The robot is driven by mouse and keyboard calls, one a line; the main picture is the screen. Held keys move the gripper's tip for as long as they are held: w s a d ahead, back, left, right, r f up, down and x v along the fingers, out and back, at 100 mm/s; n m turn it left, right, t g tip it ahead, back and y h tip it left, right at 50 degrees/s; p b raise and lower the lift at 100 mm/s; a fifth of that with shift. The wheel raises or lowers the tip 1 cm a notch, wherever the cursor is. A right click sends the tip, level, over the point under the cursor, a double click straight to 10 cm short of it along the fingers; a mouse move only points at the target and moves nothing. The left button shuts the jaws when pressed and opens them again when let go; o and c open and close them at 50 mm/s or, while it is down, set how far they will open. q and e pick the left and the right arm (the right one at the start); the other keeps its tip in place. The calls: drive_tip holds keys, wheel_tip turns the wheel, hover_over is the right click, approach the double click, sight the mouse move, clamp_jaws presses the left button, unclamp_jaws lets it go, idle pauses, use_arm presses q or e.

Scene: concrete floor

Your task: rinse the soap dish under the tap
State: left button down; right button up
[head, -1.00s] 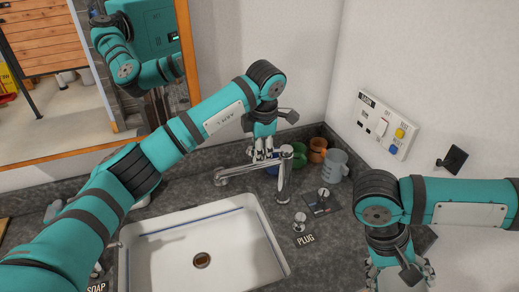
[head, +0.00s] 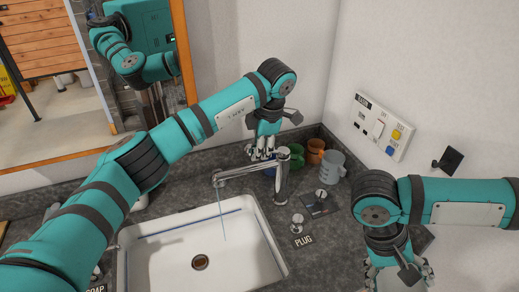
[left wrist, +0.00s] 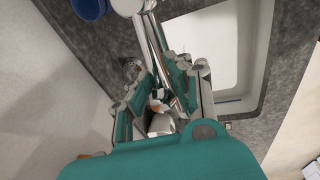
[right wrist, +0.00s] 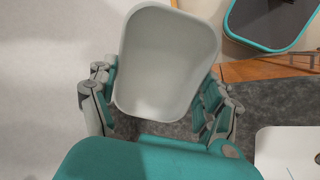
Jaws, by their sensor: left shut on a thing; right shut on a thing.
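The chrome tap (head: 283,172) stands behind the white basin. A thin stream of water (head: 221,215) falls from its spout into the basin. My left gripper (head: 262,154) is at the tap's top; in the left wrist view (left wrist: 163,98) its fingers close around a metal part there, which I take for the tap handle. My right gripper (head: 400,277) is at the lower right, away from the basin. In the right wrist view it (right wrist: 165,100) is shut on a pale grey rounded dish, the soap dish (right wrist: 166,60). The dish is hidden in the head view.
The basin (head: 262,235) is empty apart from its drain (head: 200,262). Mugs, one green, one orange (head: 316,150) and one grey-blue (head: 331,166), stand behind the tap. A plug knob (head: 297,222) sits right of the basin. A wall switch panel (head: 380,127) is at right.

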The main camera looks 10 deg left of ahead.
use_arm(q)
drive_tip(key=shift+w+a+r, duration=0.1)
drive_tip(key=shift+a+r, duration=0.1)
drive_tip(key=c, duration=1.4)
unclamp_jaws()
drive_tip(key=shift+a, duration=0.1)
drive_tip(key=shift+w+a+f, duration=0.1)
drive_tip(key=shift+a+f, duration=0.05)
drive_tip(key=shift+f, duration=0.05)
drive_tip(key=shift+d, duration=0.2)
drive_tip(key=v, duration=1.2)
